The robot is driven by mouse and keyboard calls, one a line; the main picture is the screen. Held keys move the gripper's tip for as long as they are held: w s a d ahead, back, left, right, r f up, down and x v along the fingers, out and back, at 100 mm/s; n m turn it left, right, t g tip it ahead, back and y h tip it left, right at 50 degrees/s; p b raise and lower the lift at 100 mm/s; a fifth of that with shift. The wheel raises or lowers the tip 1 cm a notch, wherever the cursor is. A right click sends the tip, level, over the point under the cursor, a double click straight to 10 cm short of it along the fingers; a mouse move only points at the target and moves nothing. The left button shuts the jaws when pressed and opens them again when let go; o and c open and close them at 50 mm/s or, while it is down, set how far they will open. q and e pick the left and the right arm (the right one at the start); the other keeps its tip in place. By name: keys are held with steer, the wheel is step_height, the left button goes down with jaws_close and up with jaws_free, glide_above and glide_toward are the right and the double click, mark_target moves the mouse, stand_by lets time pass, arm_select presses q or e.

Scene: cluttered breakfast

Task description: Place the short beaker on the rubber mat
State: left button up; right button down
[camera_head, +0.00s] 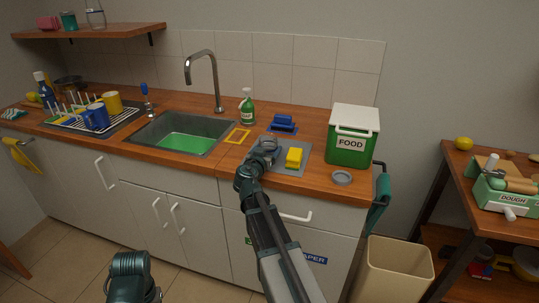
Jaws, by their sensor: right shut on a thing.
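My right gripper (261,156) reaches over the counter from below and is shut on a small, greyish, clear-looking round thing, which looks like the short beaker (268,144). My fingers hide much of it. The beaker is over the left part of a grey mat (304,152), which looks like the rubber mat. I cannot tell whether the beaker touches the mat. A yellow block (294,158) lies on the mat, just right of my gripper. A dark part of my left arm shows at the bottom left; its fingers are not in view.
A green FOOD bin (349,149) and a grey round lid or dish (342,178) stand right of the mat. A blue object (283,124) and a spray bottle (247,107) are behind. A yellow frame (238,136) and the sink (180,134) lie left.

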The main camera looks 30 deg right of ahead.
steer(key=shift+f, duration=0.15)
jaws_free()
steer(key=shift+s+a+r, duration=0.15)
steer(key=shift+a+r, duration=0.05)
steer(key=shift+r, duration=0.1)
steer(key=p+v, duration=0.2)
steer(key=v, duration=0.9)
steer(key=shift+s+a+f, duration=0.1)
steer(key=shift+s+a, duration=0.15)
